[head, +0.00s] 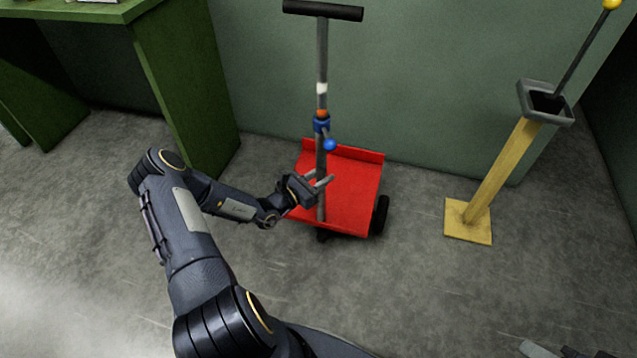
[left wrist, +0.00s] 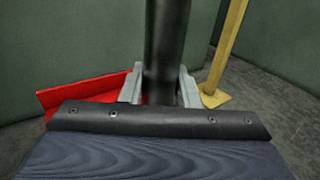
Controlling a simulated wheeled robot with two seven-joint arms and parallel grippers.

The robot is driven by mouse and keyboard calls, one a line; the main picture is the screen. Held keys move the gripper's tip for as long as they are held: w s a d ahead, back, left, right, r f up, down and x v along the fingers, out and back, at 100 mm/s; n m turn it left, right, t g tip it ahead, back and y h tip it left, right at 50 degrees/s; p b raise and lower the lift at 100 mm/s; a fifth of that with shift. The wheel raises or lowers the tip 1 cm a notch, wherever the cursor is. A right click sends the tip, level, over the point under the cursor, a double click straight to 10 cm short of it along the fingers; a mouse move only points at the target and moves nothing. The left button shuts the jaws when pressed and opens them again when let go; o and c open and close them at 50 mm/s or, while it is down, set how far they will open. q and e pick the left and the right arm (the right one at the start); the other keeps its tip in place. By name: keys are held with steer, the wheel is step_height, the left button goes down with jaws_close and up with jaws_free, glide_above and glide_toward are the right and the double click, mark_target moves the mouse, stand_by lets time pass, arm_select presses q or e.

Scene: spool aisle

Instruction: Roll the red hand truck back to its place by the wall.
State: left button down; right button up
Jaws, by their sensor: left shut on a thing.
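The red hand truck (head: 350,190) stands upright on the floor in the head view, its back edge close to the green wall. It has a flat red bed, dark wheels, a grey pole and a black crossbar handle (head: 323,10). A blue collar with a blue knob (head: 330,145) sits on the pole. My left gripper (head: 322,182) is shut on the pole, low down above the bed. In the left wrist view the dark pole (left wrist: 165,45) stands between the two grey fingers (left wrist: 160,88). What seems a small part of my right gripper (head: 540,349) shows at the bottom right edge.
A green table (head: 185,75) stands left of the truck, its side panel near the bed. A yellow post (head: 500,170) on a square base, with a grey holder and a yellow-tipped rod, stands to the right. The concrete floor between truck and post is clear.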

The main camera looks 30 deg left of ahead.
arm_select(q)
steer(key=w+a+b, duration=0.3)
steer(key=w+b, duration=0.1)
steer(key=w, duration=0.8)
steer(key=shift+r, duration=0.2)
steer(key=c, duration=1.2)
jaws_free()
steer(key=shift+w+f, duration=0.1)
steer(key=shift+w, duration=0.05)
steer(key=shift+o, duration=0.5)
